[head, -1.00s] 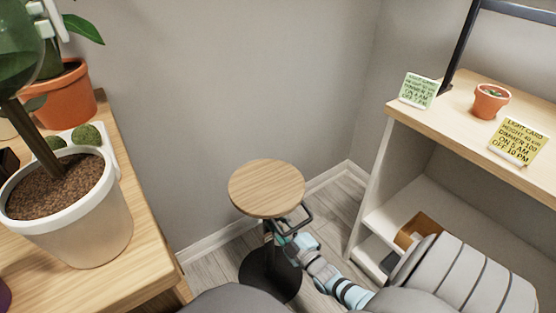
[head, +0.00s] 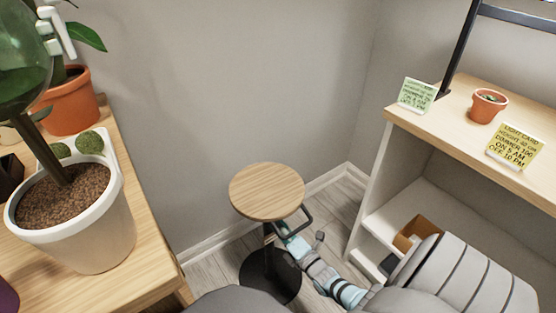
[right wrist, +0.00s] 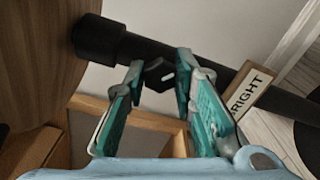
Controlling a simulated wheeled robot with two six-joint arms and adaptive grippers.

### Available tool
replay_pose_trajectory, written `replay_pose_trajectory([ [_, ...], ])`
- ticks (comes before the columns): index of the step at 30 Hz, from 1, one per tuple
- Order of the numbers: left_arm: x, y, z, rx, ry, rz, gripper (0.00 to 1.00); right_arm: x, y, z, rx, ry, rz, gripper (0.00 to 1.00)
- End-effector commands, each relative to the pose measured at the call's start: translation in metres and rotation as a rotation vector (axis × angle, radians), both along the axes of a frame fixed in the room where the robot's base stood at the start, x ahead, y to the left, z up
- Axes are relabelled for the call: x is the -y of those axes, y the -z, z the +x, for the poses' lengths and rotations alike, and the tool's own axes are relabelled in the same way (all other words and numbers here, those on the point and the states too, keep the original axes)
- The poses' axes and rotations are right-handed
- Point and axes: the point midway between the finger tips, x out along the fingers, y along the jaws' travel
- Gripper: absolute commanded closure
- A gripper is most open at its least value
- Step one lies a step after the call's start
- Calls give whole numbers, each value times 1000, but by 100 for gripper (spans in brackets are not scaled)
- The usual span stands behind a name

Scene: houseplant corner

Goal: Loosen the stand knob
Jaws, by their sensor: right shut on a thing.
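The stand (head: 267,190) has a round wooden top on a black pole, with a dark round base (head: 262,275) on the floor. A bent black bar sticks out under the top's right side. My right gripper (head: 283,230) is just below the top, beside the pole. In the right wrist view, its teal fingers (right wrist: 153,88) are shut on the black knob (right wrist: 156,74), next to the black pole (right wrist: 100,38). The fingers hide the knob's sides. My left gripper is not in view.
A wooden bench (head: 140,255) with a white pot (head: 95,240) of soil and a terracotta pot (head: 72,105) stands left. A shelf unit (head: 410,125) on the right bears a small pot (head: 488,105) and cards. Grey walls close off the back.

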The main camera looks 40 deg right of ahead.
Motion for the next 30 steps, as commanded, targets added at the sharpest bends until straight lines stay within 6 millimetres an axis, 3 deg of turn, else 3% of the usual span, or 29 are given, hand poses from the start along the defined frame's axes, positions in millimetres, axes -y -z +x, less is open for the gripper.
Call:
replay_pose_trajectory([
  [18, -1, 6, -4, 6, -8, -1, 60, -1, 0, -1, -64, -1, -538, 100],
  [30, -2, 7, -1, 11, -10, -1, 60, -1, 0, -1, -81, -1, -706, 100],
])
